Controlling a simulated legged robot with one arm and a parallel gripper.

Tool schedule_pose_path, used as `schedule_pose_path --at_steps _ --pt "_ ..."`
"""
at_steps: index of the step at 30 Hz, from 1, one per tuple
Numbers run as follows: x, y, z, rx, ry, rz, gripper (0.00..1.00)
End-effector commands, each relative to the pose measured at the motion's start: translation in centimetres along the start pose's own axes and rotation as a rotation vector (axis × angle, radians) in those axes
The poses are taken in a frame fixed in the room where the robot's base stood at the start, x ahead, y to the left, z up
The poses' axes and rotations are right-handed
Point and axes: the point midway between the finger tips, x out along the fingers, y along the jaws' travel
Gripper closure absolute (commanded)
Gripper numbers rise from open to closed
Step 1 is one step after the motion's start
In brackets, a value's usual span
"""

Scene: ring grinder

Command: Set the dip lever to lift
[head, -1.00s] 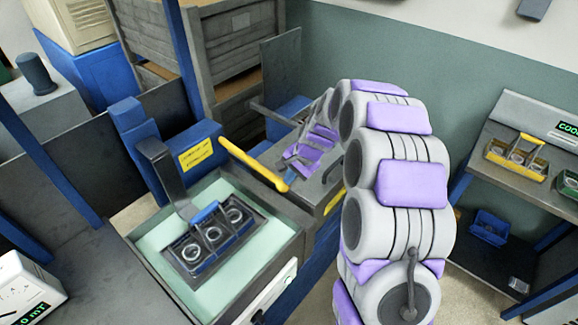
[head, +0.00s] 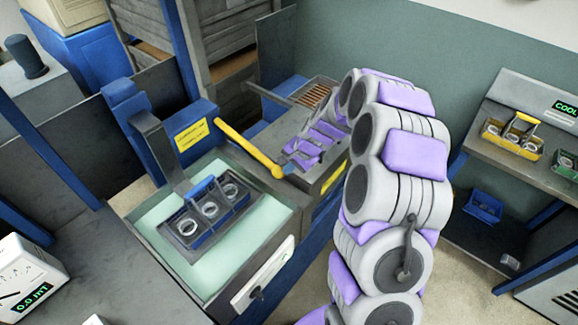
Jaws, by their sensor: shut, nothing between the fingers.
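The dip lever is a yellow bar (head: 248,147) with a rounded end, behind the bath tank and sloping down to the right. The tank (head: 268,232) holds pale green liquid. A dark rack (head: 176,243) with several rings sits in it, hung from a dark bent arm (head: 158,150) with a blue clip. My gripper (head: 287,160) is shut and empty, just behind the lever's rounded end.
A grey bench with a slatted opening (head: 316,94) lies beyond my gripper. Shelves (head: 470,150) with a yellow ring carrier (head: 512,138) stand at right. A dial gauge (head: 28,280) is at lower left.

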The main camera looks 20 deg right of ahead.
Motion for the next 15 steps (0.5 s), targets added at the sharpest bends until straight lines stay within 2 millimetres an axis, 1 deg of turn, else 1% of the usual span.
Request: schedule_pose_path --at_steps 1,4,6,12,15 --pt "-1.6 -0.3 0.0 0.0 0.006 -0.008 1.0" --pt "-3.9 -0.5 0.0 -0.004 0.012 -0.017 1.0" --pt "-5.5 0.0 -0.1 -0.003 0.014 -0.018 1.0" --pt "-9.6 0.6 -0.1 -0.002 0.015 -0.02 1.0" --pt "-11.0 0.9 0.1 -0.003 0.014 -0.018 1.0"
